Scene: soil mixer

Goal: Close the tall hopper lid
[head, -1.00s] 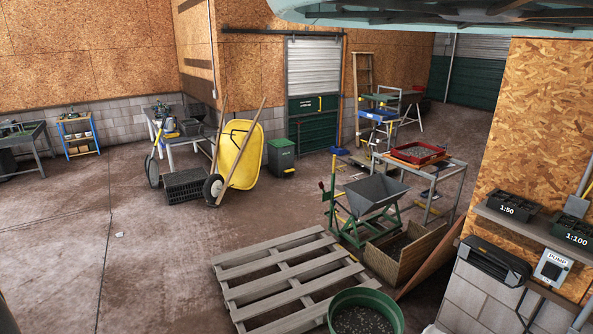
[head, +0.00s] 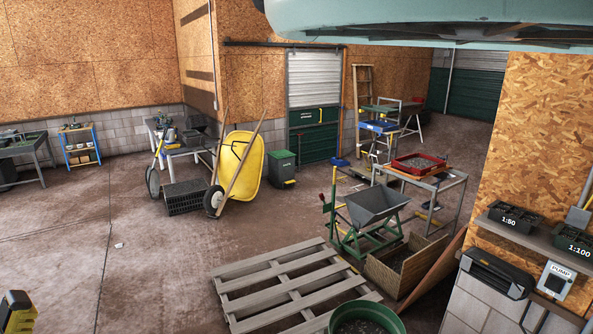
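A large pale teal panel with a dark underside (head: 430,22) hangs across the top right, close to the camera and cut off by the frame. It may be the tall hopper's lid, but I cannot be sure. No tall hopper body is clearly in view. A black and yellow part (head: 17,312) shows at the lower left corner and looks like part of my arm or gripper. Its fingertips are not visible, and it is apart from the teal panel in the picture. A small grey hopper (head: 375,206) on a green stand is open at the top.
A wooden pallet (head: 290,288), a green tub (head: 366,316) and a wooden crate (head: 398,270) stand in front. A yellow wheelbarrow (head: 246,172) is farther back. A shelf with black trays (head: 515,217) is at right. The floor at left is mostly clear.

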